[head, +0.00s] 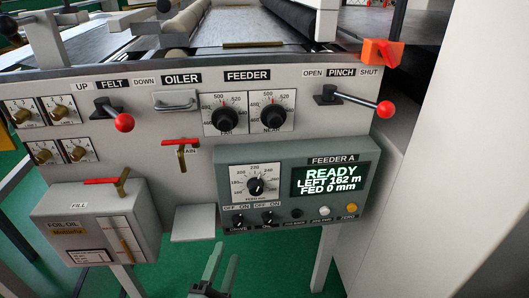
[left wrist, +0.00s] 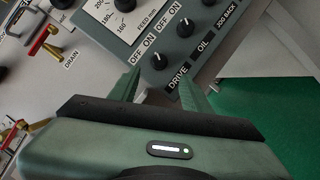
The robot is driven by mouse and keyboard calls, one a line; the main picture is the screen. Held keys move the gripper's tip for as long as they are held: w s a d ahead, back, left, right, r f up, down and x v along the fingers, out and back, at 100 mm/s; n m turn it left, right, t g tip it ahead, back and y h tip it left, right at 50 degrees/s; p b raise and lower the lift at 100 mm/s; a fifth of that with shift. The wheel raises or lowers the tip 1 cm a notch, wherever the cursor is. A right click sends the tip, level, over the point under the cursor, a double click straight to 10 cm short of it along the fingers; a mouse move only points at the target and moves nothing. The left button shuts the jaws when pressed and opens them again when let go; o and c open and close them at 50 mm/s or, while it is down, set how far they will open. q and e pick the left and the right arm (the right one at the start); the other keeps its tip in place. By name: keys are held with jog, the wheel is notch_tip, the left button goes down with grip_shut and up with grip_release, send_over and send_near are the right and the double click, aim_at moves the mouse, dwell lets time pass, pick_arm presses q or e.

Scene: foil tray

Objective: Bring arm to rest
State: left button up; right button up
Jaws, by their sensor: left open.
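My left gripper (head: 219,266) shows at the bottom middle of the head view, in front of and below the Feeder A control box (head: 230,170). Its two green fingers are apart with nothing between them. In the left wrist view the open fingers (left wrist: 160,88) point up toward the box's lower edge, close to the DRIVE knob (left wrist: 159,61) and the OIL knob (left wrist: 185,28). I cannot tell whether a finger touches the box. My right gripper is in neither view.
The display (head: 331,180) reads READY, LEFT 162 m, FED 0 mm. Red-knobbed levers for felt (head: 124,122) and pinch (head: 385,109) stick out from the panel. A white surface (head: 430,150) stands at right. Green floor lies below.

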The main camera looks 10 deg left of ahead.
pick_arm(q)
jog(key=s+d+f+m+g+h, duration=0.2)
jog(key=d+f+m+g+h, duration=0.15)
jog(key=f+m, duration=0.35)
jog(key=s+d+f+m+g+h, duration=0.25)
jog(key=d+f+m+g, duration=0.2)
jog(key=m, duration=0.45)
jog(key=s+a+f+m+g+y+p, duration=0.4)
jog(key=s+a+f+g+p, duration=0.15)
jog(key=s+f, duration=0.4)
jog(key=s+a+f+m+g+y+p, duration=0.3)
jog(key=s+a+f+m+g+p, duration=0.2)
jog(key=s+a+f, duration=0.35)
jog(key=s+a+f+p, duration=0.1)
jog(key=s+p, duration=0.7)
jog(key=s, duration=0.8)
jog(key=shift+a+f+g, duration=0.2)
jog(key=shift+f+g, duration=0.15)
jog(key=shift+f, duration=0.55)
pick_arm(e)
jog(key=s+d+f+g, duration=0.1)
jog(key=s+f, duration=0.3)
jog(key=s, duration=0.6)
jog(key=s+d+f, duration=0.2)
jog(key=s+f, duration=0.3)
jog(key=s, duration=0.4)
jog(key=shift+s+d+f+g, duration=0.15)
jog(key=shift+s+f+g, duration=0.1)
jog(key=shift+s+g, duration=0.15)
